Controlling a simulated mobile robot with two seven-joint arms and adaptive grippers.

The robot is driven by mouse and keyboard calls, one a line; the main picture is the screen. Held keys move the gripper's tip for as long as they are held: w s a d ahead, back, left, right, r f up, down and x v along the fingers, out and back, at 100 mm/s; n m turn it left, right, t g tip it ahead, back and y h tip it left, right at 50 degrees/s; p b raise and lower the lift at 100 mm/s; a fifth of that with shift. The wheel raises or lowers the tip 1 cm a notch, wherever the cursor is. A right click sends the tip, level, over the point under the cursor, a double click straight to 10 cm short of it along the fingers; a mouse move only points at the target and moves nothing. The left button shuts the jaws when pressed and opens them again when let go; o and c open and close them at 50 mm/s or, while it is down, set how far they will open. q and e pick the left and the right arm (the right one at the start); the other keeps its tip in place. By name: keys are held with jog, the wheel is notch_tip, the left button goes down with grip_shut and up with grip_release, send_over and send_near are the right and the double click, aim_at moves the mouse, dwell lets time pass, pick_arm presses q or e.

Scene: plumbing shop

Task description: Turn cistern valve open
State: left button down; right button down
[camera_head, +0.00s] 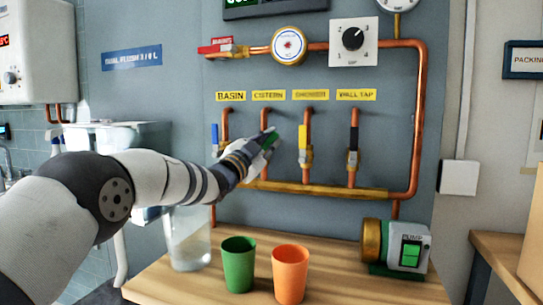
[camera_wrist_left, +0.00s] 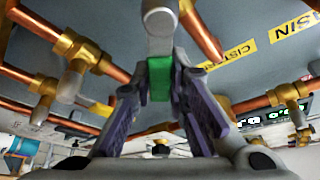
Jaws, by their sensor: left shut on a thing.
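The cistern valve sits on the copper pipe below the yellow CISTERN label (camera_head: 268,95). Its green handle (camera_head: 271,137) sticks out past my fingers, slanting up to the right, off the line of the vertical pipe. My left gripper (camera_head: 262,146) is shut on this handle and hides most of the valve body. In the left wrist view the green handle (camera_wrist_left: 160,80) lies between the two purple finger pads of my left gripper (camera_wrist_left: 162,100). My right gripper is not in view.
Beside it are the blue-handled basin valve (camera_head: 215,137), a yellow-handled valve (camera_head: 304,137) and the black-handled wall tap valve (camera_head: 353,137). On the wooden bench (camera_head: 330,292) stand a glass jar (camera_head: 188,240), green cup (camera_head: 239,265), orange cup (camera_head: 290,275) and pump (camera_head: 405,247).

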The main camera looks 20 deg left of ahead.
pick_arm(q)
jog(key=n, duration=0.1)
jog(key=a+r+n+t+y, duration=0.1)
jog(key=n, duration=0.1)
jog(key=shift+a+n+y, duration=0.15)
jog(key=shift+n+y, duration=0.15)
jog(key=shift+a+r+n+t+y, duration=0.15)
jog(key=shift+a+n+y, duration=0.25)
jog(key=shift+n, duration=0.55)
jog(key=shift+a+n+t+y, duration=0.2)
jog(key=shift+n+y, duration=0.25)
jog(key=shift+n, duration=0.45)
jog(key=shift+a+r+n+t+y, duration=0.15)
jog(key=shift+a+n+y, duration=0.25)
jog(key=shift+n, duration=0.55)
jog(key=shift+f+y, duration=0.1)
jog(key=shift+y, duration=0.15)
jog(key=shift+d, duration=0.1)
jog(key=c, duration=1.5)
grip_release()
jog(key=shift+w, duration=0.1)
jog(key=shift+c, duration=0.2)
jog(key=shift+f, duration=0.1)
jog(key=v, duration=1.2)
